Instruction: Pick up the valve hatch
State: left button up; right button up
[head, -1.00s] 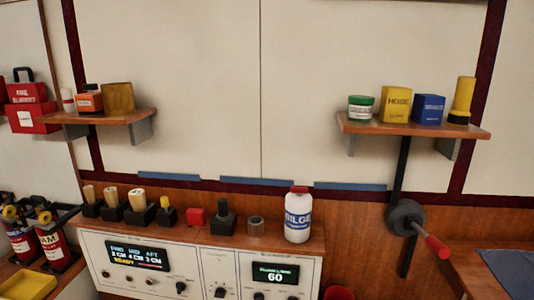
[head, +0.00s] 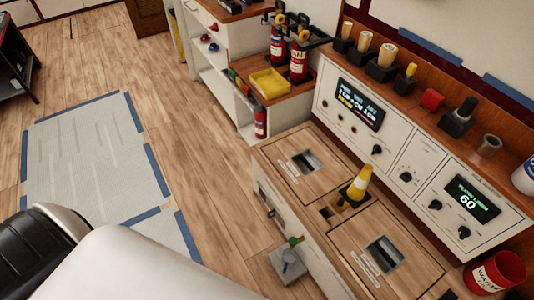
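Two wooden hatch panels with recessed metal pulls lie flush in the low bench top in the head view. One is the farther hatch (head: 291,181); the other is the nearer hatch (head: 417,271). Both look closed. Their printed labels are too small to read, so I cannot tell which is the valve hatch. A yellow cone-shaped thing with a white band (head: 360,183) stands on a dark base between them, beside small square openings. Neither gripper shows; only a white and black part of my arm fills the bottom left corner.
A control panel (head: 420,160) with displays and knobs stands behind the bench. A red waste bin (head: 497,272) is at the bottom right. A grey box (head: 287,265) sits at the bench's front. Fire extinguishers (head: 299,62) and a yellow tray (head: 269,83) are farther back.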

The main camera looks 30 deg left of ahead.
aim_at(312, 171)
jog(key=u, duration=0.4)
jog(key=z, duration=0.6)
jog(key=j+z, duration=0.8)
jog(key=k+j+z, duration=0.15)
jog(key=j+z, duration=0.3)
jog(key=k+j, duration=0.1)
jog(key=j, duration=0.25)
jog(key=k+j, duration=0.1)
jog(key=j, duration=0.2)
jog(key=k+j, duration=0.15)
jog(key=j, duration=0.2)
jog(key=i+z, duration=0.05)
